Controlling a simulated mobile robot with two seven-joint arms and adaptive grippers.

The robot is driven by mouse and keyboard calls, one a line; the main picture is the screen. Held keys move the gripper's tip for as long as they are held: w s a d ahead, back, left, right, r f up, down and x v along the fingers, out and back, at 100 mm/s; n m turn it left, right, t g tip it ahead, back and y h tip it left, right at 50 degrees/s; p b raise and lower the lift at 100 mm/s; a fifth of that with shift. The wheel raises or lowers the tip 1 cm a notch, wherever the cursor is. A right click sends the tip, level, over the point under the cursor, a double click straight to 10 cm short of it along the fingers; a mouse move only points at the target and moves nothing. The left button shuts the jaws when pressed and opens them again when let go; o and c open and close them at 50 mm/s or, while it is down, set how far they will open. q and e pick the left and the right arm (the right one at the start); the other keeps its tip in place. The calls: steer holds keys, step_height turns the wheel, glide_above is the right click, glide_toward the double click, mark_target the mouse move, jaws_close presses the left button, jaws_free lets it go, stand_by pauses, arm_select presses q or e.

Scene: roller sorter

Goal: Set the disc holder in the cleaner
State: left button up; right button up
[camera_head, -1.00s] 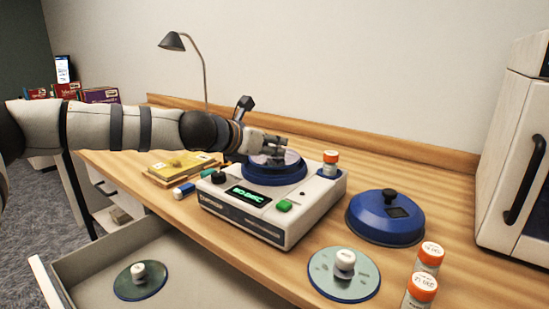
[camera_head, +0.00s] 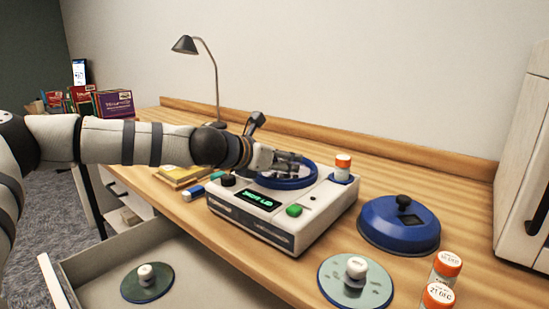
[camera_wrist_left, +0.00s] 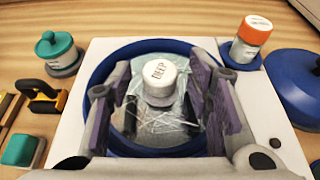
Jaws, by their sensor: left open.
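The cleaner (camera_head: 262,229) is a white machine on the table, with a round blue-rimmed bowl (camera_head: 313,178) on top. A disc holder (camera_wrist_left: 159,84) with a white knob marked "DEEP" sits inside the bowl in the left wrist view. My left gripper (camera_wrist_left: 160,98) is open, one finger on each side of the knob, apart from it. In the head view my left gripper (camera_head: 285,161) is over the bowl and hides part of it. The cleaner's screen (camera_head: 258,199) seems to read "SHUT LID". The right gripper is not in view.
A blue lid (camera_head: 398,228) lies right of the cleaner. Another disc holder (camera_head: 355,284) is on the table, and one (camera_head: 147,283) lies in the open drawer (camera_head: 95,254). Orange-capped jars (camera_head: 446,266) stand at the front right. A lamp (camera_head: 186,45) is behind.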

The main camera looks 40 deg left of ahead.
arm_select(q)
steer(key=p+v, duration=0.1)
steer(key=v, duration=0.2)
steer(key=r+p+v, duration=0.1)
steer(key=v, duration=0.2)
steer(key=r+p+v, duration=0.1)
steer(key=v, duration=0.2)
steer(key=shift+w, duration=0.35)
steer(key=s, duration=0.2)
steer(key=shift+s+a+f, duration=0.2)
steer(key=shift+s, duration=0.1)
steer(key=shift+s+f, duration=0.1)
steer(key=shift+s, duration=0.35)
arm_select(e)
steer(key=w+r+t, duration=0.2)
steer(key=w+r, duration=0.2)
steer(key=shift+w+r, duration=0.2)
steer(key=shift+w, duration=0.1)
arm_select(q)
steer(key=shift+d, duration=0.1)
